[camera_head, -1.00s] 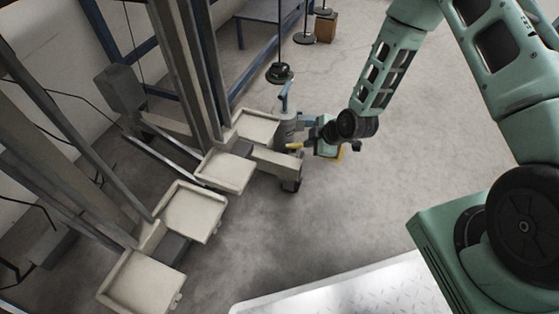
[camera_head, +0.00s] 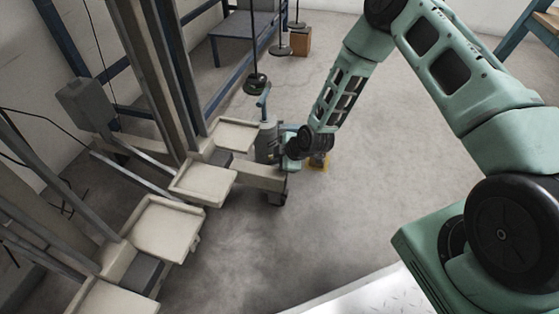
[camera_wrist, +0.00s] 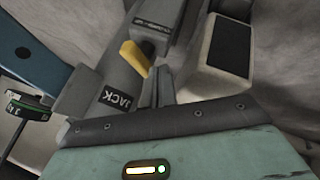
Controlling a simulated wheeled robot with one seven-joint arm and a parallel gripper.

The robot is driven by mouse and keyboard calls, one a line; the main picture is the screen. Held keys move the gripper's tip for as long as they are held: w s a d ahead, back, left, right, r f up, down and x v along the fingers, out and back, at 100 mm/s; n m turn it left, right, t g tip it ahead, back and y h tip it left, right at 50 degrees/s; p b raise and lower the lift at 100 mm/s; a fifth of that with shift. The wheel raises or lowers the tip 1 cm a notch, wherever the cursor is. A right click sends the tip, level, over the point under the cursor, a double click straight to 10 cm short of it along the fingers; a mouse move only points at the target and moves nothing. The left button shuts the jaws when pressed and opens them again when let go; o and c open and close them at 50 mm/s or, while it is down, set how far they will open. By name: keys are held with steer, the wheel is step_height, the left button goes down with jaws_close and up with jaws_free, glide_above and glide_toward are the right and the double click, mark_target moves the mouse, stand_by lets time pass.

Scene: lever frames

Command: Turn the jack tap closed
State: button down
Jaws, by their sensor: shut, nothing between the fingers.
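The jack (camera_head: 267,142) is a grey unit with a blue handle (camera_head: 263,101), standing at the end of the beige platforms in the head view. In the wrist view its grey body (camera_wrist: 115,80) carries a JACK label. The yellow tap lever (camera_wrist: 136,58) sticks out from a dark pivot on that body. In the head view my gripper hides the lever. My gripper (camera_wrist: 158,86) is shut and empty, with its fingertips close beside the lever's lower right end. I cannot tell whether they touch it. My gripper (camera_head: 291,153) also shows against the jack in the head view.
Beige platforms (camera_head: 166,229) and grey columns line the left. A blue-framed bench (camera_head: 243,30) and a brown box (camera_head: 301,41) stand at the back. A yellow-edged item (camera_head: 319,162) shows beyond my gripper.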

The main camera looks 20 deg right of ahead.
steer(key=shift+w+a+p, duration=0.1)
steer(key=shift+p, duration=0.2)
steer(key=m+h+p, duration=0.1)
steer(key=w+m+h+p, duration=0.1)
steer(key=m+p, duration=0.1)
steer(key=m+t+p, duration=0.1)
steer(key=shift+w+a+r+m+h, duration=0.2)
steer(key=shift+a+m+h, duration=0.1)
steer(key=shift+h, duration=0.1)
steer(key=shift+d+p, duration=0.1)
steer(key=shift+p, duration=0.3)
